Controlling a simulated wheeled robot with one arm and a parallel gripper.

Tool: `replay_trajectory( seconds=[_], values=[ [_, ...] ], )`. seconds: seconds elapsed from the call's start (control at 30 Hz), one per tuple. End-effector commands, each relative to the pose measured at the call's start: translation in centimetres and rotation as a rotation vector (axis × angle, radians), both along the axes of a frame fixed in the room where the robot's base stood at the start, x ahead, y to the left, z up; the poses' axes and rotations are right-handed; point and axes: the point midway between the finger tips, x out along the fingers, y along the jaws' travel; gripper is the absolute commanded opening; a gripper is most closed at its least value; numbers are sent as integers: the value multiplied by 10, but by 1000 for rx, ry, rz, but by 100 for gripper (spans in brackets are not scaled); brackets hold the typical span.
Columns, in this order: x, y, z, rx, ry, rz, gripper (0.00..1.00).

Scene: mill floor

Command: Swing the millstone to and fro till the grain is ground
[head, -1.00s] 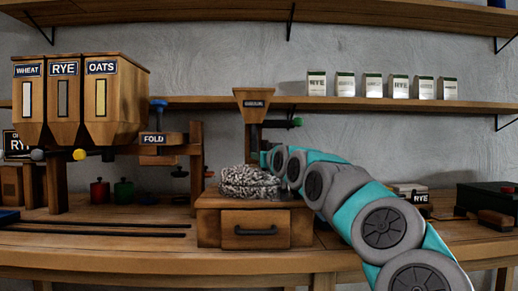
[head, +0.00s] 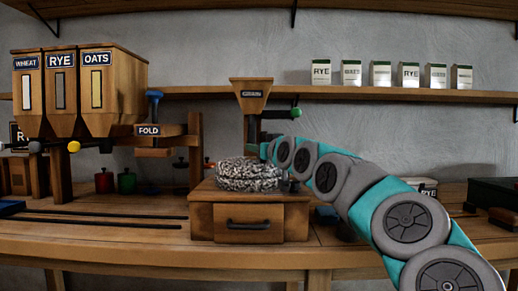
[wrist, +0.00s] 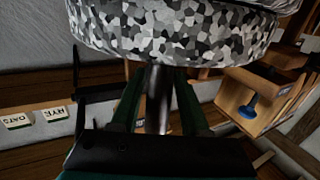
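The speckled grey millstone (head: 248,174) sits on the wooden mill base (head: 205,215), which has a closed drawer (head: 248,222). In the wrist view the speckled stone (wrist: 175,30) fills the top. A dark metal handle post (wrist: 158,95) stands between the two fingers of my gripper (wrist: 158,85), which lean in close on both sides of it. My gripper appears shut on this handle. In the head view my arm reaches in from the lower right and hides most of the gripper. Any grain or flour inside the mill is hidden.
A wooden hopper (head: 251,93) stands above the stone. Several packets (head: 380,73) line the shelf. The bench front is clear.

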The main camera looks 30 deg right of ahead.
Motion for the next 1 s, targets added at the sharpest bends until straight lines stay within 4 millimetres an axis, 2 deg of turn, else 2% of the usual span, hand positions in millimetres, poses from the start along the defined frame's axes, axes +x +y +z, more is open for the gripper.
replay_trajectory(
  seconds=[0.03,0.1,0.43,0.8,1.0],
  values=[
    [0,0,0,0,0,0,52],
    [0,0,-1,0,1,0,58],
    [-5,0,-2,0,2,0,58],
    [-57,10,-3,0,2,0,58],
    [-74,13,-1,1,0,0,58]
  ],
)
